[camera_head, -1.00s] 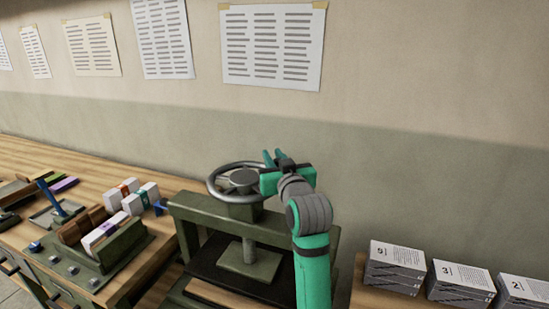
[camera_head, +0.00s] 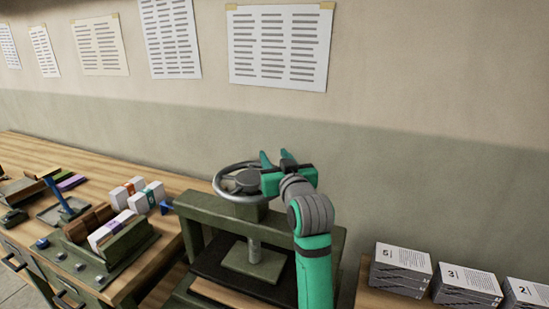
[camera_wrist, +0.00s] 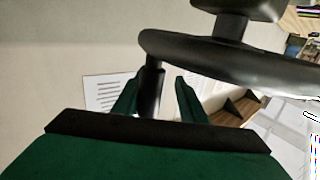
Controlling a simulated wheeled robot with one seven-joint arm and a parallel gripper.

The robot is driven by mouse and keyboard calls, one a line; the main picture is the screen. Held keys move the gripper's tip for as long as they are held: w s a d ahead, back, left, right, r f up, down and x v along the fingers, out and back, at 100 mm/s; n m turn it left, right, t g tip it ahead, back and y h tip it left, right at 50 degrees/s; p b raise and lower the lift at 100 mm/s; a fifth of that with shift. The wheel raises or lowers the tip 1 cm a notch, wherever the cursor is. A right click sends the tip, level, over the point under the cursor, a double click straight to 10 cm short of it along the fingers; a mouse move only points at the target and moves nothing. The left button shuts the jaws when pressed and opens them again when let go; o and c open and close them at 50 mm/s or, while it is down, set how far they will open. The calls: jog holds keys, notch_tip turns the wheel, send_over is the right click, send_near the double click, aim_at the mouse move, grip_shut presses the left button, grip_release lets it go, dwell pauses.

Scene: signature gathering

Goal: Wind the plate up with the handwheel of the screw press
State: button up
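The screw press (camera_head: 190,210) is a green frame with a grey handwheel (camera_head: 222,187) on top. Its screw rod (camera_head: 254,250) runs down to an olive plate (camera_head: 258,268) above a dark bed. My gripper (camera_head: 277,160) is at the right side of the handwheel, its fingers pointing up in the head view. In the wrist view the dark wheel rim (camera_wrist: 230,62) crosses the upper right. A dark upright handle (camera_wrist: 151,88) stands between the two green fingers of my gripper (camera_wrist: 157,98), nearer the left one. The fingers are apart, with a gap beside the handle. My arm hides part of the press's right side.
Paper stacks (camera_head: 400,265) lie on a surface at the right. A wooden bench (camera_head: 120,165) at the left carries boxes, a blue-handled tool (camera_head: 62,196) and a green holder (camera_head: 110,250). The wall with posted sheets (camera_head: 280,45) is close behind the press.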

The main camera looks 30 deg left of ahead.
jog(key=shift+d, duration=0.1)
jog(key=v, duration=1)
jog(key=shift+s+d, duration=0.15)
jog(key=shift+s, duration=0.1)
